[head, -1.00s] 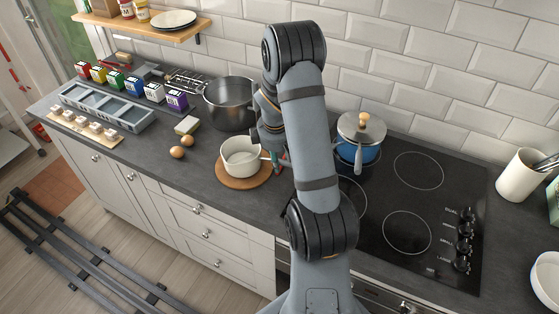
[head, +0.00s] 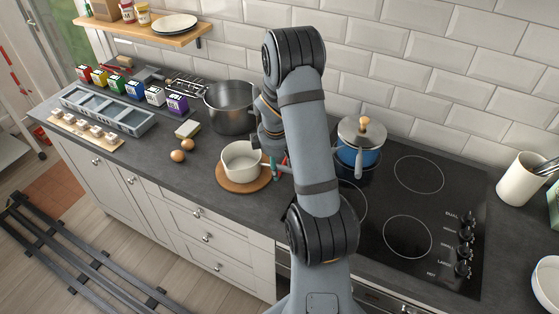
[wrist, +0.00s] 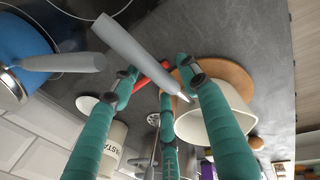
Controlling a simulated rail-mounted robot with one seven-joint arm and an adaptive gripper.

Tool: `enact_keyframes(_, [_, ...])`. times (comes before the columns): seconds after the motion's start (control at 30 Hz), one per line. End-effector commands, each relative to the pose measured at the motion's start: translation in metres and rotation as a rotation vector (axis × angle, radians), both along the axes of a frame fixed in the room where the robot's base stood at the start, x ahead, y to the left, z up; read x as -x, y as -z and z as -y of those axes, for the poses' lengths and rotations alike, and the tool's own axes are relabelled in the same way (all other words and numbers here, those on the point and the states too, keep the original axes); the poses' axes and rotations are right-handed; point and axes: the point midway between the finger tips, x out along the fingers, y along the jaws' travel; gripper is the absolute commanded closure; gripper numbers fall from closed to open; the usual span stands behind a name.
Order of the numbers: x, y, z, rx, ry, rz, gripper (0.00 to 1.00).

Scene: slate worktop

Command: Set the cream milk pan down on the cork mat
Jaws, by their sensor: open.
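The cream milk pan (head: 241,158) sits upright on the round cork mat (head: 237,187), left of my arm in the head view. The wrist view shows the pan (wrist: 196,122) with part of the mat (wrist: 236,79) beside it. The pan's grey handle (wrist: 132,43) reaches out past my fingertips. My gripper (wrist: 158,84) has teal fingers spread apart around the line of the handle, with no finger visibly closed on it. In the head view my gripper (head: 275,166) is beside the pan's handle side, and my arm hides much of it.
A blue lidded pot (head: 369,155) stands on the hob right of my arm. A large grey pot (head: 230,107) is behind the pan. Two eggs (head: 177,156) and a sponge (head: 187,130) lie to the left. A white bowl (head: 546,281) is at far right.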

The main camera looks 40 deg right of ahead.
Motion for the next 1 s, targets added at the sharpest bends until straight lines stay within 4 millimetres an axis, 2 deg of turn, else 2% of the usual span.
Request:
enact_keyframes(0.17, [0.002,-0.024,-0.003,0.003,-0.001,0.005,0.55])
enact_keyframes(0.4, [0.009,-0.074,-0.013,0.003,0.001,0.007,0.55])
enact_keyframes(0.6, [0.014,-0.105,-0.018,0.002,-0.002,0.004,0.55])
enact_keyframes(0.77, [0.017,-0.115,-0.021,0.000,-0.001,0.001,0.55])
enact_keyframes(1.0, [0.017,-0.116,-0.021,0.000,-0.001,0.001,0.55])
